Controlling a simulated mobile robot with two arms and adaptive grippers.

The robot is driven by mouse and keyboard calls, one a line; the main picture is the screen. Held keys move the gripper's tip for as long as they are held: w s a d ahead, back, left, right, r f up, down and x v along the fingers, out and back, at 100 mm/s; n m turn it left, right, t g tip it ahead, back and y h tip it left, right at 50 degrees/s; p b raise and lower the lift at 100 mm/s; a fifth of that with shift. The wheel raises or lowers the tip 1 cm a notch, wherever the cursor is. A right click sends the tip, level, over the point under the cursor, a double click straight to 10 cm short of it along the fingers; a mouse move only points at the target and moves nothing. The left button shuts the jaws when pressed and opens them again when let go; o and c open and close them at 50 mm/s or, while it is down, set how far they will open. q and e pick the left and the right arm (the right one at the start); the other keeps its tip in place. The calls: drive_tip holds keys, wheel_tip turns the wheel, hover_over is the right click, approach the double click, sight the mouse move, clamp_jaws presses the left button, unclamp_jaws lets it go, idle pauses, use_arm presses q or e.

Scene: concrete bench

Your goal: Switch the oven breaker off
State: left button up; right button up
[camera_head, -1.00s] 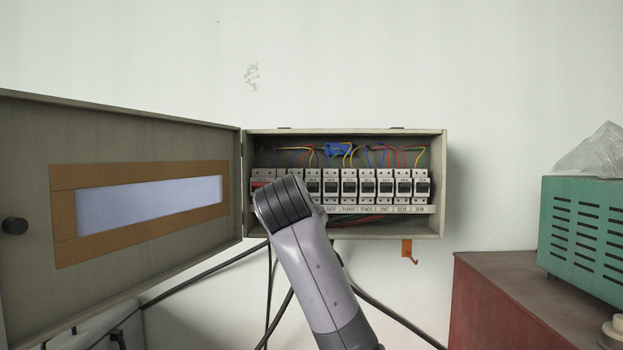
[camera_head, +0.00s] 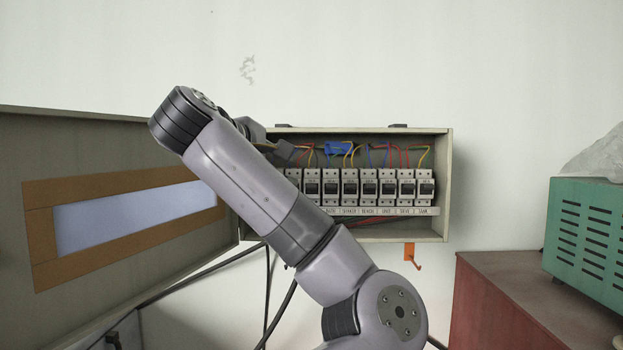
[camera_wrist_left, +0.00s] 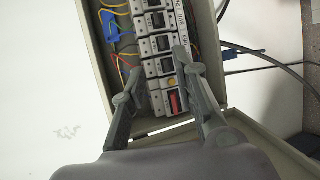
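The breaker box (camera_head: 447,190) hangs open on the wall with a row of white breakers (camera_head: 368,186) and a label strip below. The labels are too small to read surely, so I cannot tell which is the oven breaker. My left arm covers the row's left end in the head view; its gripper (camera_head: 285,150) is mostly hidden there. In the left wrist view my left gripper (camera_wrist_left: 158,66) is open and empty, its two fingers apart over the row's end, near a breaker with a red switch (camera_wrist_left: 174,102). Contact cannot be judged. My right gripper is out of view.
The box door (camera_head: 110,130) stands open at the left, behind my arm. Coloured wires (camera_head: 390,155) run above the breakers. An orange hook (camera_head: 413,256) hangs below the box. A green vented unit (camera_head: 590,235) sits on a red-brown cabinet (camera_head: 500,300) at the right.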

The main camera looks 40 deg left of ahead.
sight(315, 187)
use_arm(q)
drive_tip(key=p+x, duration=0.5)
drive_tip(key=x, duration=0.7)
drive_tip(key=shift+w+a+f+p, duration=0.25)
drive_tip(key=shift+w+f+p, duration=0.05)
drive_tip(key=shift+w, duration=0.2)
drive_tip(key=shift+d, duration=0.1)
drive_tip(key=shift+c, duration=0.5)
clamp_jaws()
